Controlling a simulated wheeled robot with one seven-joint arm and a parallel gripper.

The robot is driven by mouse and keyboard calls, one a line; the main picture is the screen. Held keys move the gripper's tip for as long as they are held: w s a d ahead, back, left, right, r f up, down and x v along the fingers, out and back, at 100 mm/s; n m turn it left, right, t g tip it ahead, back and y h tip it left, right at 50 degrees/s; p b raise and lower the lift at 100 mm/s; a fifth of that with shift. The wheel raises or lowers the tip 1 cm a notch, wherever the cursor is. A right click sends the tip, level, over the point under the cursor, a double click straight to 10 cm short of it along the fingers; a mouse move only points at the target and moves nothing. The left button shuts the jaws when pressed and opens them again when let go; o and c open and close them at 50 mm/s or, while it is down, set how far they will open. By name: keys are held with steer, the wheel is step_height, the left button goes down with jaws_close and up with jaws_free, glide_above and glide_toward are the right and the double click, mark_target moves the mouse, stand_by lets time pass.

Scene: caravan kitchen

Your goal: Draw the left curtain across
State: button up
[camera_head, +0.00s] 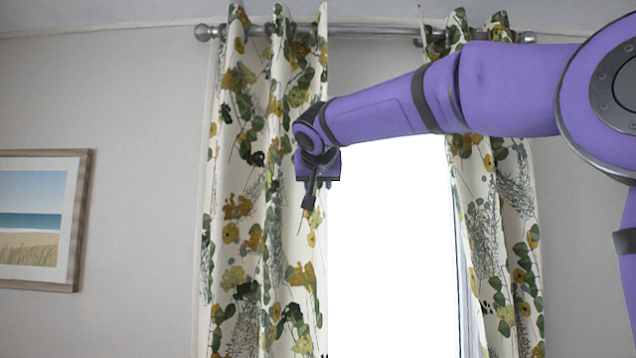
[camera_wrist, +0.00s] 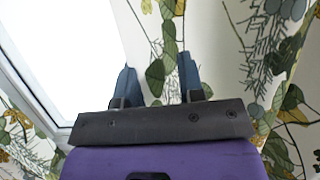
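The left curtain (camera_head: 240,230) is cream with green and yellow leaf print. It hangs gathered from the rod at the left side of the bright window (camera_head: 385,250). My gripper (camera_head: 309,200) is at the curtain's right edge, about mid-height in the head view. In the wrist view my gripper (camera_wrist: 157,75) has its two fingers spread apart, with printed curtain fabric (camera_wrist: 225,50) showing between and beyond them. I cannot tell whether the fingers touch the fabric.
A metal rod (camera_head: 370,31) runs above the window. The right curtain (camera_head: 505,220) hangs gathered at the window's right side, partly behind my arm. A framed beach picture (camera_head: 40,220) hangs on the wall at left. The window between the curtains is uncovered.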

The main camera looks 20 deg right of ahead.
jaws_close()
steer(key=s+d, duration=0.3)
steer(key=d, duration=0.8)
steer(key=shift+s+d, duration=0.25)
steer(key=shift+s, duration=0.1)
steer(key=shift+o, duration=1.7)
jaws_free()
steer(key=shift+s+d, duration=0.1)
steer(key=shift+d, duration=0.05)
steer(key=v, duration=1)
steer(key=shift+s, duration=0.3)
steer(key=shift+r, duration=0.15)
